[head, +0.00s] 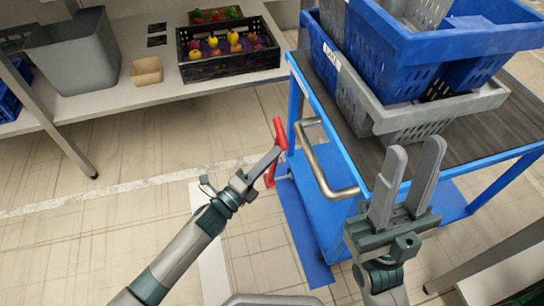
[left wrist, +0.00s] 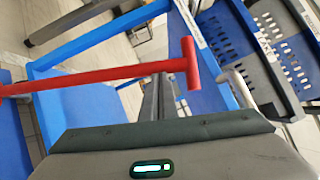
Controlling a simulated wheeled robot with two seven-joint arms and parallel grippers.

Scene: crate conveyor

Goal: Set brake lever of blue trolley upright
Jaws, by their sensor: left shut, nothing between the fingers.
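The blue trolley (head: 318,92) stands at the right of the head view, with a dark top and a bent metal handle (head: 322,170) at its near end. Its red brake lever (head: 279,133) has a T-shaped end and sits at the trolley's left corner. In the left wrist view the lever (left wrist: 110,76) runs across from the left to its T end. My left gripper (head: 270,160) is shut and empty, with its fingers right at the lever's shaft. Contact and the lever's exact tilt cannot be told. My right gripper (head: 414,152) is open and empty, in front of the trolley.
Blue and grey crates (head: 440,50) are stacked on the trolley. A table (head: 170,93) at the upper left holds a black crate of fruit (head: 228,70), a small tan box (head: 146,70) and a grey bin (head: 75,50). The floor left of the trolley is mostly clear.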

